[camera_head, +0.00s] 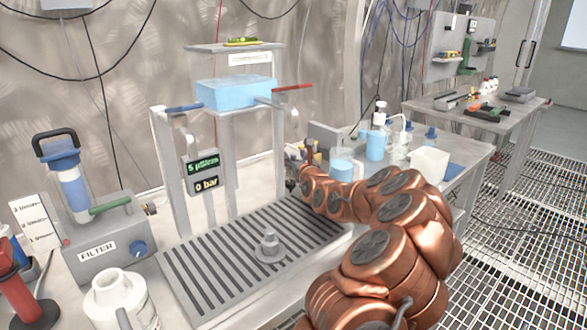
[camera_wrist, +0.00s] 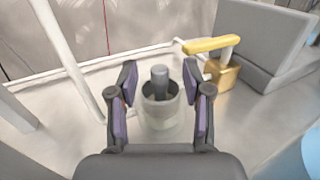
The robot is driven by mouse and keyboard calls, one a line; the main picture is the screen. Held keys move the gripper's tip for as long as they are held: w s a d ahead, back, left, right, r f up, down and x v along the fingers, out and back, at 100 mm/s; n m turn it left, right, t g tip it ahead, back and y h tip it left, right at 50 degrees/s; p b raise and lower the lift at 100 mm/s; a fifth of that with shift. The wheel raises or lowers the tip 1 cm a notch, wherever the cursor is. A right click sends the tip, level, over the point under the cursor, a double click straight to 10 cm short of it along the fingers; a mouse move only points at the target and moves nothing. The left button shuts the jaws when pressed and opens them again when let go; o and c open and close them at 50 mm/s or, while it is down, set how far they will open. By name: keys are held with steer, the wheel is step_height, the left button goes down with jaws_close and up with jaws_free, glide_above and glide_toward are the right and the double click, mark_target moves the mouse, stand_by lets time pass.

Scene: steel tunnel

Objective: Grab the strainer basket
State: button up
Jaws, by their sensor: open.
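A small grey cup-shaped basket (camera_wrist: 160,112) with a darker upright post (camera_wrist: 159,77) in its middle stands upright in the wrist view; it looks like the strainer basket. My gripper (camera_wrist: 160,74) is open, with one purple-padded finger on each side of the basket and post. I see a gap between each finger and the post; whether a finger touches the basket's wall I cannot tell. In the head view my copper arm reaches to the back of the bench and hides the basket there.
A brass valve with a yellow handle (camera_wrist: 211,45) stands close by, right of the basket. In the head view a grey knobbed piece (camera_head: 268,247) sits on the slatted drain tray (camera_head: 215,268). A filter unit (camera_head: 103,240) stands left; beakers (camera_head: 375,145) stand right.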

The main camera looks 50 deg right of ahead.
jaws_close()
stand_by(0.4)
steer(key=shift+r, duration=0.15)
